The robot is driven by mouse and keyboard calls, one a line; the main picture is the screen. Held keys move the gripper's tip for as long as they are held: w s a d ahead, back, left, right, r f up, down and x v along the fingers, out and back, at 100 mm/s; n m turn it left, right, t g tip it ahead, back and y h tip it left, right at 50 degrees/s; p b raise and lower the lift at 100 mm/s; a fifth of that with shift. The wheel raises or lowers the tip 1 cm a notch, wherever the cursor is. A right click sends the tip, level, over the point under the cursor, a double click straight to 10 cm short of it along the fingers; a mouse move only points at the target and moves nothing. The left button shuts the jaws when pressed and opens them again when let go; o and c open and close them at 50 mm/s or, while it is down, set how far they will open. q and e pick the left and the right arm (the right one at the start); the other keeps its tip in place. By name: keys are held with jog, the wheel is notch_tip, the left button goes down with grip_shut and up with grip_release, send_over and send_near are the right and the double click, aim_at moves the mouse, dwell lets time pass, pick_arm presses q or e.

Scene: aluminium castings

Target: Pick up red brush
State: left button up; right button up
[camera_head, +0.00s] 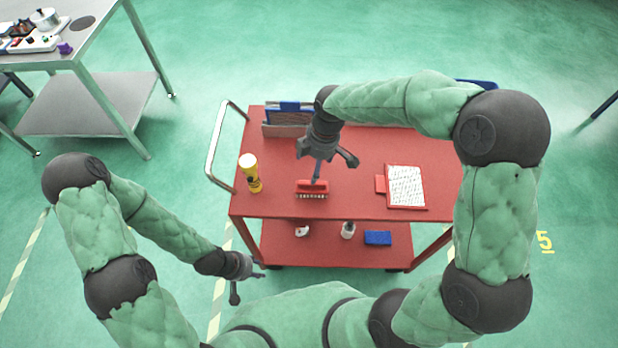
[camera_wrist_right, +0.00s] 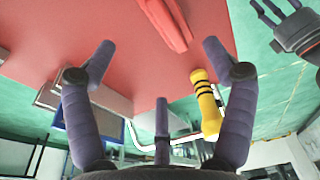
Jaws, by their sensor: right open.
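The red brush (camera_head: 312,187) lies near the front edge of the red cart's top, its pale bristles facing the front. In the right wrist view the brush (camera_wrist_right: 166,22) shows at the top, beyond the fingertips and partly cut off by the frame. My right gripper (camera_head: 325,165) is just above and behind the brush, with its fingers spread and nothing between them; its spread fingers (camera_wrist_right: 158,65) also show in the wrist view. One finger overlaps the brush in the head view, so contact cannot be told. My left gripper (camera_head: 249,281) hangs empty, low in front of the cart's left side, fingers apart.
A yellow flashlight (camera_head: 254,184) stands left of the brush. A red clipboard with paper (camera_head: 406,186) lies to the right. A box with blue contents (camera_head: 289,108) is behind. The cart's lower shelf (camera_head: 276,254) holds a blue block (camera_head: 378,238) and white items.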

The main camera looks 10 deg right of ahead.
jog(key=f, duration=0.1)
jog(key=f+b, duration=0.1)
jog(key=f, duration=0.3)
jog(key=shift+s+a+f+b, duration=0.1)
jog(key=shift+a+b, duration=0.2)
jog(key=shift+a, duration=0.05)
jog(key=shift+s+f, duration=0.15)
jog(key=shift+f, duration=0.35)
jog(key=f, duration=0.1)
jog(key=f+b, duration=0.2)
jog(key=f, duration=0.1)
jog(key=shift+a+f, duration=0.1)
jog(key=shift+a, duration=0.15)
jog(key=c, duration=1.4)
jog(key=shift+r, duration=0.55)
notch_tip(320, 180, up, 2)
jog(key=shift+r+p, duration=0.1)
jog(key=shift+p, duration=0.3)
jog(key=s+a+r+p, duration=0.1)
jog(key=s+a+r, duration=0.1)
jog(key=s+r, duration=0.1)
jog(key=s+a+r+p, duration=0.2)
jog(key=s+r, duration=0.1)
jog(key=s, duration=0.2)
jog(key=s+a+r+p, duration=0.1)
jog(key=s+a+r, duration=0.1)
jog(key=s+r, duration=0.2)
jog(key=shift+s+p, duration=0.35)
